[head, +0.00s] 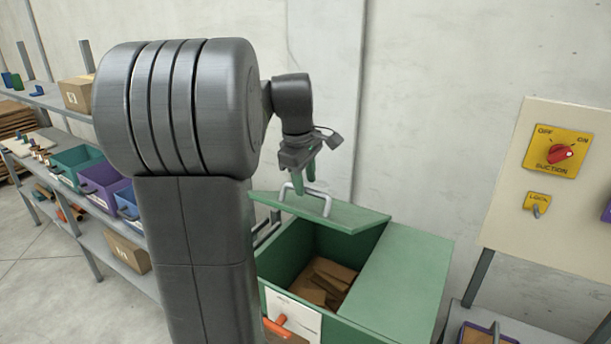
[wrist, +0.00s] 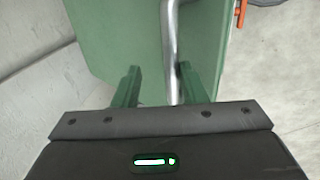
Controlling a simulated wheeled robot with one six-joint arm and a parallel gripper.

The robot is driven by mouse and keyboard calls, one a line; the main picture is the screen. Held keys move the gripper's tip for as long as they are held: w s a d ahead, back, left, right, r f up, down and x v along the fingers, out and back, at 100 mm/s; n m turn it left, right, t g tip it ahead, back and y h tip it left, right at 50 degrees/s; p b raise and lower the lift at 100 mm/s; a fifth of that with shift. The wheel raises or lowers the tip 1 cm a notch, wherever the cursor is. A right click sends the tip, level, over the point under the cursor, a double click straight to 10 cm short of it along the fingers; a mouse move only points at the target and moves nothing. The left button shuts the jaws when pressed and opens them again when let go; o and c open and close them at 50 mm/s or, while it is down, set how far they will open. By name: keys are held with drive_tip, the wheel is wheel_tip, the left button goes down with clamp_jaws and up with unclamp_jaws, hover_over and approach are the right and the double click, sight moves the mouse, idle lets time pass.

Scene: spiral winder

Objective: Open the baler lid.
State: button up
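The baler (head: 400,285) is a green box right of my arm in the head view. Its green lid (head: 352,215) stands raised at the back, leaving an opening with brown cardboard (head: 325,283) visible inside. A grey bar handle (head: 327,205) is on the lid; it also shows in the wrist view (wrist: 170,45). My gripper (head: 304,180) points down at the handle, its green fingers apart. In the wrist view my gripper (wrist: 160,85) has the bar between its fingers, close to the right one. Contact cannot be told.
A panel (head: 510,195) with a red suction knob (head: 560,152) stands at the right. An orange handle (head: 277,326) is on the baler's front. Shelves with bins (head: 78,165) stand at the left. A wall is close behind the baler.

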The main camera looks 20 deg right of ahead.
drive_tip(key=w+d+r+p, duration=0.1)
drive_tip(key=d+r, duration=0.1)
drive_tip(key=r, duration=0.5)
drive_tip(key=w+d+r+p, duration=0.1)
drive_tip(key=w+d+r, duration=0.1)
drive_tip(key=r, duration=0.6)
idle(1.0)
drive_tip(key=shift+a, duration=0.1)
idle(0.4)
